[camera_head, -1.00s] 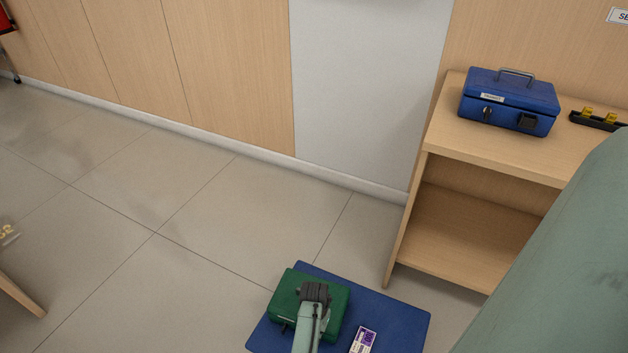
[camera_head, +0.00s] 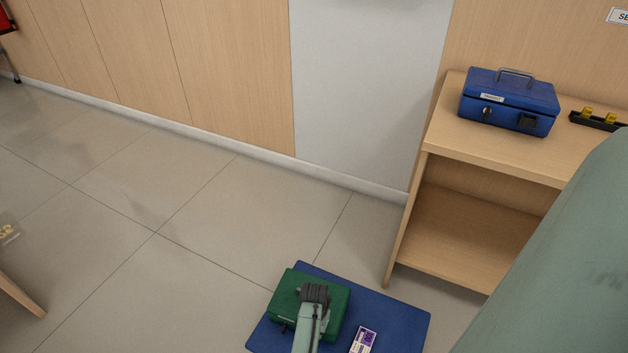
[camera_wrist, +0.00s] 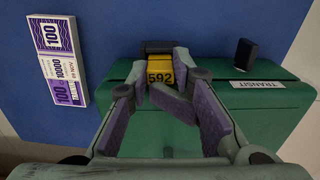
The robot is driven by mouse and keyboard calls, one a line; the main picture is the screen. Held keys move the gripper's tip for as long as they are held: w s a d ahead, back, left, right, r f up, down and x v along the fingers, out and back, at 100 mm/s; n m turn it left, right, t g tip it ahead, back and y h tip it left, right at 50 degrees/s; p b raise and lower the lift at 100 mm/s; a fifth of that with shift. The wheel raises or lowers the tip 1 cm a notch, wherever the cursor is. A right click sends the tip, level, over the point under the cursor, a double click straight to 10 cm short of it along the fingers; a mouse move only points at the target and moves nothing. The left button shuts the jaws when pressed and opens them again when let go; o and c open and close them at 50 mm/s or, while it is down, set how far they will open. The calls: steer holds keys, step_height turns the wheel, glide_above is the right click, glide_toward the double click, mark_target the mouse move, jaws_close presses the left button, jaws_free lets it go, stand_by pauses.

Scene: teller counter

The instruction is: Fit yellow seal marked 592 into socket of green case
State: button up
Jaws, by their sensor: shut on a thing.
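The yellow seal marked 592 (camera_wrist: 160,73) shows between my fingertips in the wrist view, with its number facing the camera. My gripper (camera_wrist: 165,92) is shut on it, its purple-padded fingers on either side. The seal is at the edge of the green case (camera_wrist: 215,112), beside its TRANSIT label (camera_wrist: 258,84) and a black latch-like part (camera_wrist: 246,52). The socket is not clearly seen, and I cannot tell whether the seal is inside it. In the head view my gripper (camera_head: 314,294) is over the green case (camera_head: 287,296), hiding the seal.
The case lies on a blue mat (camera_head: 388,308) with a purple-and-white banknote bundle (camera_head: 363,341). A wooden shelf unit (camera_head: 440,140) at right holds a blue cash box (camera_head: 508,105) and a black rack (camera_head: 590,121) with yellow pieces. Open floor lies to the left.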

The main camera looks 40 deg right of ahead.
steer(key=o, duration=1.1)
steer(key=o, duration=0.6)
steer(key=shift+r, duration=0.15)
steer(key=shift+r+p, duration=2.4)
steer(key=shift+p, duration=0.15)
